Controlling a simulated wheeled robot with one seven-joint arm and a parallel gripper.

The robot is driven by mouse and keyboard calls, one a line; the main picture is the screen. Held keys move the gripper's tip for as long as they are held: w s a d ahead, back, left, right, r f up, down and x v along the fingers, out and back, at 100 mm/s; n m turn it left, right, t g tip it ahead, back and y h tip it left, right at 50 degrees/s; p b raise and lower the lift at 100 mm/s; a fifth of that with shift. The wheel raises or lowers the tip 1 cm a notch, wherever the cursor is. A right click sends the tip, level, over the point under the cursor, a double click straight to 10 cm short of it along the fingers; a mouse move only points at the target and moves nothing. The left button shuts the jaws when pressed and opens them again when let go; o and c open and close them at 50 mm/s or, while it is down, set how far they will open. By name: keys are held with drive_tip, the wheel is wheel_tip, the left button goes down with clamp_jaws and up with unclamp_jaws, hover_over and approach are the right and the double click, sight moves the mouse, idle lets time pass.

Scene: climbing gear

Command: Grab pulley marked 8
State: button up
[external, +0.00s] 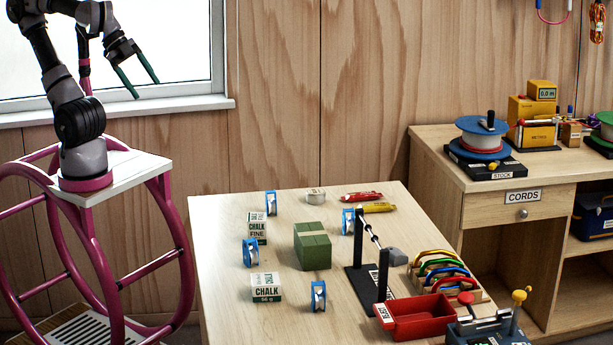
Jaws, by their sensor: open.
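Several small blue pulleys with pale wheels stand upright on the light wooden table (222,215) in the external view. One is the back-left pulley (271,203), one the left pulley (250,252), one the front pulley (318,296), and one the right pulley (348,221) by a black stand. Their numbers are too small to read, so I cannot tell which is marked 8. My gripper (147,90) is open and empty, with green fingers. It is high in front of the window, left of the table and far from every pulley.
Two chalk boxes (257,228) (266,287) and a green block (312,246) stand among the pulleys. A black stand with a bar (361,281), a red bin (417,317) and a rack of coloured carabiners (445,272) crowd the right side. The table's left edge is mostly clear.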

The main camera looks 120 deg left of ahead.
drive_tip(key=w+a+n+g+h, duration=0.1)
drive_tip(key=w+n+g+h, duration=0.15)
drive_tip(key=w+n, duration=0.85)
drive_tip(key=w+a+f+n+g+h, duration=0.1)
drive_tip(key=w+a+f, duration=0.2)
drive_tip(key=w, duration=0.3)
drive_tip(key=w+a+f+n+h, duration=0.1)
drive_tip(key=w+a+f+n, duration=0.15)
drive_tip(key=w, duration=0.45)
drive_tip(key=w+a+f+n+g+h, duration=0.1)
drive_tip(key=w+a+f, duration=0.1)
drive_tip(key=w+f, duration=0.3)
drive_tip(key=n+t+h, duration=0.6)
drive_tip(key=n+t, duration=0.1)
drive_tip(key=n, duration=0.8)
approach(348, 219)
drive_tip(key=shift+s+a+g, duration=0.15)
drive_tip(key=shift+s+a, duration=0.1)
drive_tip(key=shift+a, duration=0.2)
drive_tip(key=shift+s+a+g, duration=0.1)
drive_tip(key=shift+s+a, duration=0.15)
drive_tip(key=shift+a, duration=0.2)
drive_tip(key=shift+a+f+n+h, duration=0.1)
drive_tip(key=shift+f+n+h, duration=0.05)
drive_tip(key=shift+n+h, duration=0.1)
drive_tip(key=x, duration=1)
drive_tip(key=shift+w+f, duration=0.2)
drive_tip(key=shift+w, duration=0.05)
clamp_jaws()
